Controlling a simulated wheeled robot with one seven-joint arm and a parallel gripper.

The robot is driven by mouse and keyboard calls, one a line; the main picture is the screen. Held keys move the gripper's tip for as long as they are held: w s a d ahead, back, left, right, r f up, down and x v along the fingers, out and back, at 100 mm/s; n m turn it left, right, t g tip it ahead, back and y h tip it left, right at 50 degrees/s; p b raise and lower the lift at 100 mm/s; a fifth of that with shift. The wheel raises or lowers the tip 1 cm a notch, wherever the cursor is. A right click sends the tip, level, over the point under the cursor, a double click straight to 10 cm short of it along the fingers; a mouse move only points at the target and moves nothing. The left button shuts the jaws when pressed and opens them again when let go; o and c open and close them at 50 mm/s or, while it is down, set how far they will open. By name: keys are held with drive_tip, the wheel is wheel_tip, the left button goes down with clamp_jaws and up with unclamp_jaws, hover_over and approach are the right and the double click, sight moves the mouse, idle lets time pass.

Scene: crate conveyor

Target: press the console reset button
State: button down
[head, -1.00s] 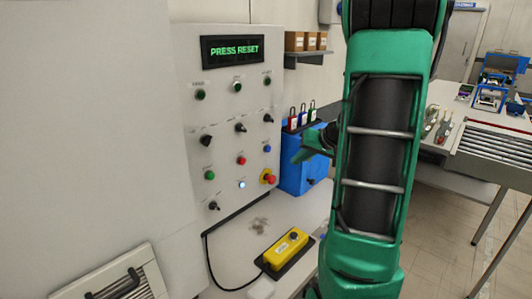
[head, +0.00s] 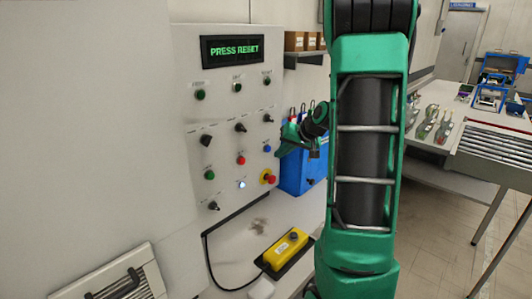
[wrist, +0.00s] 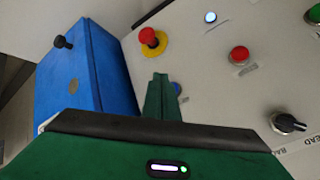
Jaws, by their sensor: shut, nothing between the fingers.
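The console panel (head: 222,140) shows PRESS RESET in green on its display (head: 232,51). It carries a blue button (head: 267,149), a lit white-blue button (head: 241,184), red and green buttons and black knobs. The labels are too small to read, so I cannot tell which is reset by name. My gripper (head: 283,146) is shut and empty, just right of the blue button, tip towards the panel. In the wrist view my fingers (wrist: 161,88) partly cover the blue button (wrist: 177,88). I cannot tell whether they touch the panel. The lit button also shows there (wrist: 210,17).
A red emergency stop (head: 270,178) on a yellow collar sits below the blue button. A blue box (head: 300,178) stands right of the panel, behind my gripper. A yellow pendant (head: 286,247) with a cable lies on the ledge below.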

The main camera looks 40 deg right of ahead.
drive_tip(key=shift+w+a, duration=0.1)
drive_tip(key=shift+w, duration=0.6)
idle(1.6)
drive_tip(key=shift+w, duration=0.35)
drive_tip(key=shift+w+a, duration=0.1)
drive_tip(key=shift+w, duration=0.35)
idle(0.7)
drive_tip(key=shift+r, duration=0.1)
drive_tip(key=shift+s, duration=0.85)
drive_tip(key=shift+s+d, duration=0.25)
drive_tip(key=shift+s, duration=1)
drive_tip(key=shift+s+d, duration=0.2)
drive_tip(key=shift+s, duration=1)
